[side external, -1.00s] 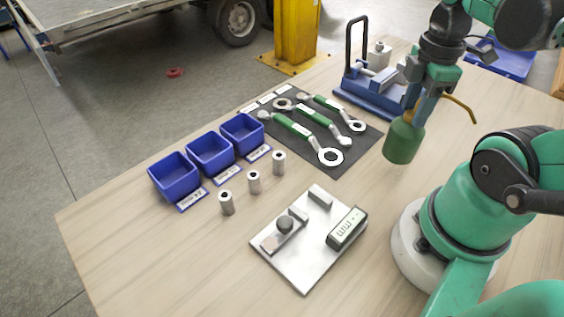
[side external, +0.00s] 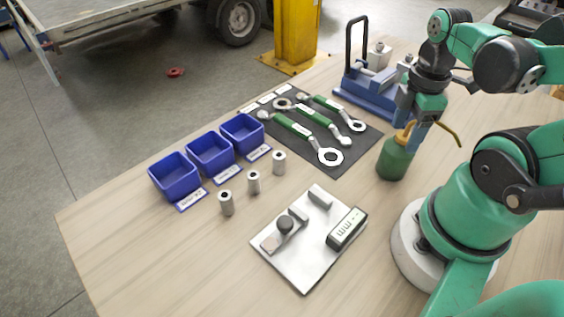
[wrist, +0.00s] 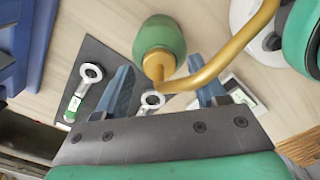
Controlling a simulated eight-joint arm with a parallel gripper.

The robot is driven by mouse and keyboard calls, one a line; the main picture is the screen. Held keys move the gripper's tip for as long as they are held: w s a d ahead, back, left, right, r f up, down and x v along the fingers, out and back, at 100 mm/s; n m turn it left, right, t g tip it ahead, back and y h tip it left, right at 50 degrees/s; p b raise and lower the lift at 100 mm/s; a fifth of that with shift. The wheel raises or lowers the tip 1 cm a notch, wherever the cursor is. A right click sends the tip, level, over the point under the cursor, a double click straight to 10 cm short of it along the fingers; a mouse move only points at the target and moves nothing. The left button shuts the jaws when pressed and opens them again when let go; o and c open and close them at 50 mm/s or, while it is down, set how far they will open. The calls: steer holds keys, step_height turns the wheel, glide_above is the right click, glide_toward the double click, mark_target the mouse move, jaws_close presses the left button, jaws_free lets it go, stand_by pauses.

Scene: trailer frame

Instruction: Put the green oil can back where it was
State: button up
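The green oil can (side external: 394,162) stands upright on the table, right of the dark tool mat, with a brass-coloured cap and a long curved spout. In the wrist view the can (wrist: 160,38) shows from above, with its spout curving to the upper right. My gripper (side external: 412,124) is just above and beside the can's cap. In the wrist view its two blue fingers (wrist: 164,80) are spread, with visible gaps on either side of the cap. The side view partly hides the fingers' contact with the can.
The mat (side external: 337,168) holds several green-handled wrenches. A blue fixture (side external: 372,97) stands behind the can. Blue bins (side external: 210,155) and metal cylinders (side external: 254,183) are to the left. A metal plate with a gauge (side external: 305,270) lies in front.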

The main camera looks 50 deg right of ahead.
steer(key=shift+r, duration=0.15)
step_height(320, 180, up, 12)
steer(key=f, duration=0.1)
steer(key=w+a+f+m+t, duration=0.2)
steer(key=w+a+m+t, duration=0.1)
steer(key=w+a+m, duration=0.1)
steer(key=w+a+f+m+t, duration=0.3)
steer(key=w+a+m+t, duration=0.1)
steer(key=w, duration=0.4)
steer(key=shift+a+f+m, duration=0.3)
steer(key=shift+a+m, duration=0.45)
steer(key=shift+m, duration=0.15)
